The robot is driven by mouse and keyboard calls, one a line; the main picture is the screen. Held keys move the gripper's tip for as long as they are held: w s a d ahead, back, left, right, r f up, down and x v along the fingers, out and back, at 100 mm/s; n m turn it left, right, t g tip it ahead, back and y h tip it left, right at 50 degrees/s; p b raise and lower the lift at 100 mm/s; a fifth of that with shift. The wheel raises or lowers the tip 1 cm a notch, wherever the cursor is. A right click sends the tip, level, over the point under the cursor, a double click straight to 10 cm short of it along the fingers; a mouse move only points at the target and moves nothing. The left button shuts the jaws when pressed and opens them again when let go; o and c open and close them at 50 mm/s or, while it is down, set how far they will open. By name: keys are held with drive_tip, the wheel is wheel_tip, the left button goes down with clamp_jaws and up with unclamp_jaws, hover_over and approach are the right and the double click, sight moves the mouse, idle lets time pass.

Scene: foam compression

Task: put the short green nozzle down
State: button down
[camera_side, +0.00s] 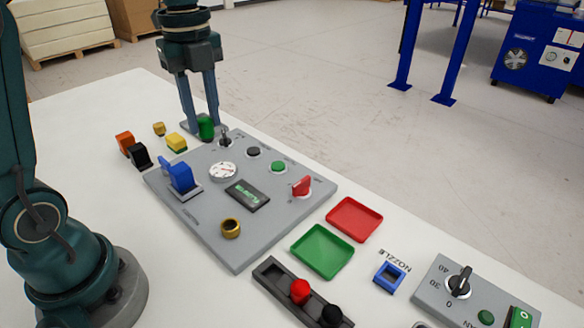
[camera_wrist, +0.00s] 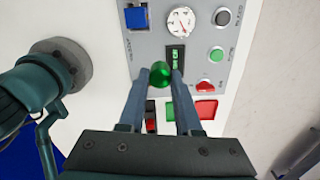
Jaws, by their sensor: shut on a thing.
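The short green nozzle (camera_side: 206,127) is a small green cylinder between my fingertips, at the back edge of the grey control panel in the side view. My gripper (camera_side: 201,128) points down and is shut on it. In the wrist view the nozzle (camera_wrist: 161,75) shows as a shiny green round end between my two fingertips (camera_wrist: 159,77). Its lower end is low near the table, but I cannot tell whether it touches. A blue square holder (camera_side: 389,276) stands by the printed word NOZZLE at the right.
The panel (camera_side: 200,217) carries a gauge, a blue switch, a red switch and a lever close to my gripper. Small blocks, orange (camera_side: 125,142), black (camera_side: 139,155) and yellow (camera_side: 176,142), stand to the left. Green (camera_side: 322,251) and red (camera_side: 354,219) trays lie right of the panel.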

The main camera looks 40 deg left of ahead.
drive_tip(key=w+d+f+m, duration=0.1)
drive_tip(key=d+f+m, duration=0.1)
drive_tip(key=d, duration=0.5)
drive_tip(key=w+d+f+m, duration=0.2)
drive_tip(key=d+f+m, duration=0.1)
drive_tip(key=d+f, duration=0.2)
drive_tip(key=w+d+f+m, duration=0.1)
drive_tip(key=d+f+m, duration=0.1)
drive_tip(key=d, duration=0.8)
drive_tip(key=shift+w+f, duration=0.25)
drive_tip(key=shift+f, duration=0.5)
drive_tip(key=shift+d+f, duration=0.1)
drive_tip(key=shift+f, duration=2)
drive_tip(key=shift+f, duration=0.1)
drive_tip(key=c, duration=0.6)
unclamp_jaws()
